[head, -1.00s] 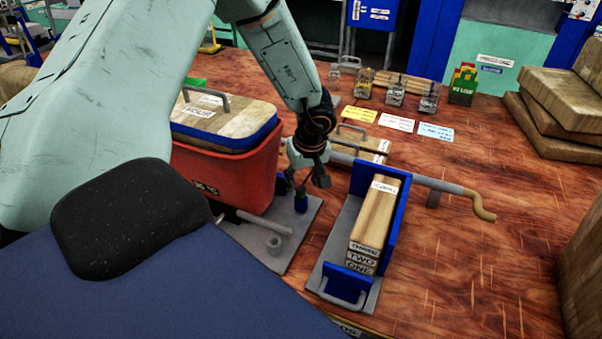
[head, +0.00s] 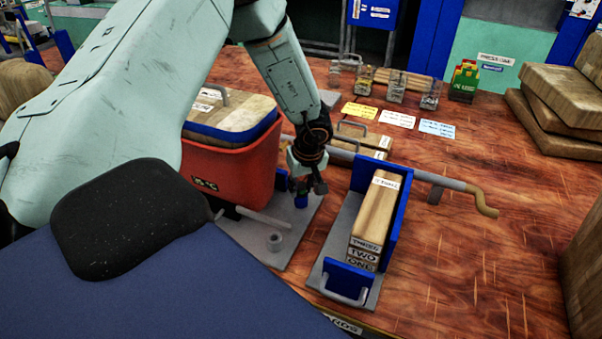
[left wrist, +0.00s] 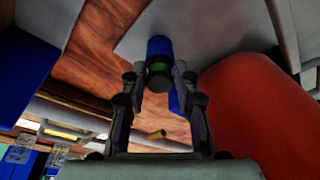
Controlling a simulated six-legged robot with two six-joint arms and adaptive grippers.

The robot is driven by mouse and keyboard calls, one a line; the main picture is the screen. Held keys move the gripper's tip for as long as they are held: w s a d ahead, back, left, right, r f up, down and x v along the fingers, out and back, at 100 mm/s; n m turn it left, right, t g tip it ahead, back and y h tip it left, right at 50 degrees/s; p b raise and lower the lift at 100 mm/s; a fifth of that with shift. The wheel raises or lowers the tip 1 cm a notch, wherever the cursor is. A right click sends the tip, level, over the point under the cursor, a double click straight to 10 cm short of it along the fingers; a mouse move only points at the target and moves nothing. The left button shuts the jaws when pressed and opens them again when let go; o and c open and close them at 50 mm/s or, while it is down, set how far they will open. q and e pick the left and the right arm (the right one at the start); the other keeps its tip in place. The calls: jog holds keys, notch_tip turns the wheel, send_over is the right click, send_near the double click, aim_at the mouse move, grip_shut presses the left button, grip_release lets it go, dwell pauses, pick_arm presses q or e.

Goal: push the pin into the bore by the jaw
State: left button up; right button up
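A short blue cylinder (head: 301,200), apparently the pin, stands on a grey plate (head: 297,232) beside the red bin. In the left wrist view the cylinder (left wrist: 159,48) shows a green band and a dark end. It lies in line with the gap between my left fingertips, with a slim space on each side. My left gripper (head: 307,187) is open, pointing down just above the cylinder; contact cannot be told. Which part is the bore or jaw is unclear. My right gripper is out of view.
The red bin (head: 232,180) stands close on the left of the gripper. A blue-sided press (head: 395,220) holding labelled wooden blocks (head: 376,212) stands on the right. A crank rod (head: 450,184) runs behind it. The table right of the press is mostly clear.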

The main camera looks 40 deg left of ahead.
pick_arm(q)
grip_shut()
jog(key=shift+w+a+p+v, duration=0.1)
jog(key=shift+a+p+v, duration=0.1)
jog(key=shift+p+v, duration=1)
jog(key=shift+w+a+p+v, duration=0.2)
jog(key=shift+p+v, duration=0.65)
jog(key=shift+p, duration=0.6)
dwell(0.4)
jog(key=shift+w+a+p+v, duration=0.1)
jog(key=shift+a+p+v, duration=0.1)
jog(key=shift+p+v, duration=0.9)
jog(key=shift+w+a+p+v, duration=0.2)
jog(key=shift+p+v, duration=0.75)
jog(key=shift+p, duration=0.35)
jog(key=shift+s+r, duration=0.1)
